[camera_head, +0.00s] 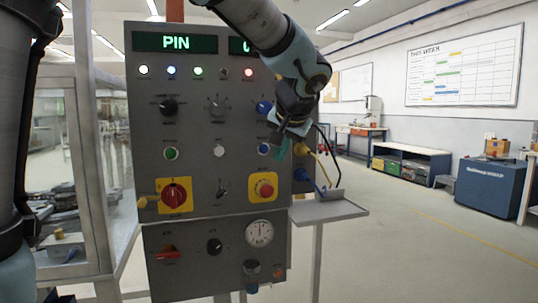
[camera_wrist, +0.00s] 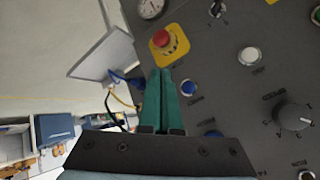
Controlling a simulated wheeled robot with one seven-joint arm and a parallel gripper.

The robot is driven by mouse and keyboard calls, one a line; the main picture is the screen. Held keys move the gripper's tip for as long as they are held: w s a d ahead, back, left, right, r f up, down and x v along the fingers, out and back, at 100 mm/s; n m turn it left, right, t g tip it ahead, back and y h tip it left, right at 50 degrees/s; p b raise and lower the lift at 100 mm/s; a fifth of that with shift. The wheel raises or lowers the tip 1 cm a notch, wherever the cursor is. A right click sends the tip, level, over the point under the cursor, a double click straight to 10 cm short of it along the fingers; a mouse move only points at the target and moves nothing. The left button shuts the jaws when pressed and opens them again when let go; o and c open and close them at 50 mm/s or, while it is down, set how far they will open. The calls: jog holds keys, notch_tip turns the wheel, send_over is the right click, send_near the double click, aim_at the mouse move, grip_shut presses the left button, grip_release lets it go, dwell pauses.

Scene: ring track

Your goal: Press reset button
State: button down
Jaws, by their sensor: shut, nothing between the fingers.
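The grey control panel (camera_head: 190,190) stands upright in front of me. It bears a row of push-buttons: green (camera_head: 171,154), white (camera_head: 219,152) and blue (camera_head: 264,149). Their labels are too small to read, so I cannot tell by print which is reset. The blue button also shows in the wrist view (camera_wrist: 188,88), just right of my fingers. My gripper (camera_head: 283,146) is shut and empty, close to the blue button at its right. In the wrist view the teal fingertips (camera_wrist: 160,72) point toward the red mushroom button (camera_wrist: 161,38) on its yellow plate. Contact with the panel cannot be made out.
Yellow and blue cables (camera_head: 320,165) hang at the panel's right side, above a small grey shelf (camera_head: 328,210). A blue selector knob (camera_head: 264,107) sits above the blue button. A glass-sided cabinet (camera_head: 60,150) stands left. The floor to the right is open.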

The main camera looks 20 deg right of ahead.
aim_at(264, 149)
dwell(0.3)
jog(key=shift+w+d+p, duration=0.15)
jog(key=shift+w+p, duration=0.7)
jog(key=shift+w, duration=0.6)
jog(key=shift+w+d+p, duration=0.2)
jog(key=shift+w+p, duration=0.65)
jog(key=shift+w, duration=0.6)
jog(key=shift+w+d+p, duration=0.15)
jog(key=shift+w+p, duration=0.7)
jog(key=shift+w, duration=0.6)
jog(key=shift+w, duration=0.1)
jog(key=shift+w, duration=0.35)
jog(key=shift+w+d, duration=0.1)
jog(key=shift+w, duration=0.3)
jog(key=shift+s+b, duration=0.6)
jog(key=shift+s, duration=0.25)
